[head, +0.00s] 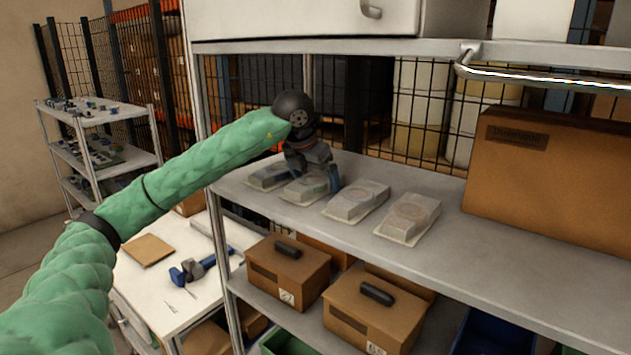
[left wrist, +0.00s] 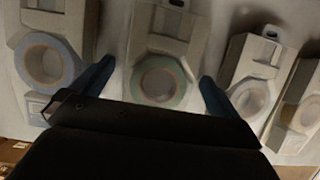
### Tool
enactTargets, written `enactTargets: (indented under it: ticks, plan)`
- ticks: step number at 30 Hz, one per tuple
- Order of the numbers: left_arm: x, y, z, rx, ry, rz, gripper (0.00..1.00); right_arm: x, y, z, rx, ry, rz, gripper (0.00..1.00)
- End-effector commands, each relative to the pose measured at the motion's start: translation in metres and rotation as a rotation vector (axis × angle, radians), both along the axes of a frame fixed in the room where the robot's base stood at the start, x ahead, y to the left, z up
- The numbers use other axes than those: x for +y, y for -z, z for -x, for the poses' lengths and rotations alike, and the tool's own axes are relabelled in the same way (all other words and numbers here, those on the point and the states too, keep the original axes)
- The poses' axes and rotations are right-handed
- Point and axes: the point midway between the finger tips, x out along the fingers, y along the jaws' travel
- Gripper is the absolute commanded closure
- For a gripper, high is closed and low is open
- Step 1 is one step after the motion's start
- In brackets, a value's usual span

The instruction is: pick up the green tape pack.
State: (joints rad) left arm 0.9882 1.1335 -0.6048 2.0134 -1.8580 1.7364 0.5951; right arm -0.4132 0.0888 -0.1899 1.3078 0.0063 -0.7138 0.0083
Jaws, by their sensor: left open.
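The green tape pack is a pale tray holding a tape roll with a green ring (left wrist: 163,82), in the middle of the left wrist view. In the head view it is the second pack from the left (head: 303,190), partly covered by my gripper. My left gripper (head: 318,182) is open above it. In the left wrist view the blue fingers (left wrist: 157,72) stand on either side of the green roll, with nothing seen held between them. Whether they touch the pack is unclear. My right gripper is not in view.
A blue-ringed pack (left wrist: 45,62) lies left of the green one. Two other packs (head: 356,200) (head: 410,218) lie to the right on the grey shelf (head: 460,240). A large cardboard box (head: 550,180) stands further right. The upper shelf (head: 330,45) is overhead.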

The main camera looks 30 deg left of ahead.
Motion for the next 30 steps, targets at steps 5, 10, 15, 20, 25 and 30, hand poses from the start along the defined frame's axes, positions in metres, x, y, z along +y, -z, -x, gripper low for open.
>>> enactTargets:
  ticks: [5, 10, 15, 20, 25, 30]
  plan:
    - [0.0, 0.002, -0.001, -0.001, 0.0, 0.0, 0.0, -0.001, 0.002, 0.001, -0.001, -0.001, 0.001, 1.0]
    - [0.0, 0.002, -0.001, -0.001, 0.0, 0.0, 0.12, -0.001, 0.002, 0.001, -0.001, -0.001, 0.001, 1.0]
    - [0.0, 0.002, -0.001, -0.001, 0.0, 0.0, 0.45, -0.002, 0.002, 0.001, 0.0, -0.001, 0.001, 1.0]
    - [0.0, 0.002, -0.001, -0.001, 0.0, 0.0, 0.52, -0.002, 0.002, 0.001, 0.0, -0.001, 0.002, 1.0]
    - [0.0, 0.001, -0.001, -0.001, 0.0, 0.0, 0.52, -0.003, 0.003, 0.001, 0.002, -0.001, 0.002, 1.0]
    - [-0.001, -0.007, -0.001, -0.004, 0.0, 0.001, 0.52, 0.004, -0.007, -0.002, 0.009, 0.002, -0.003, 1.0]
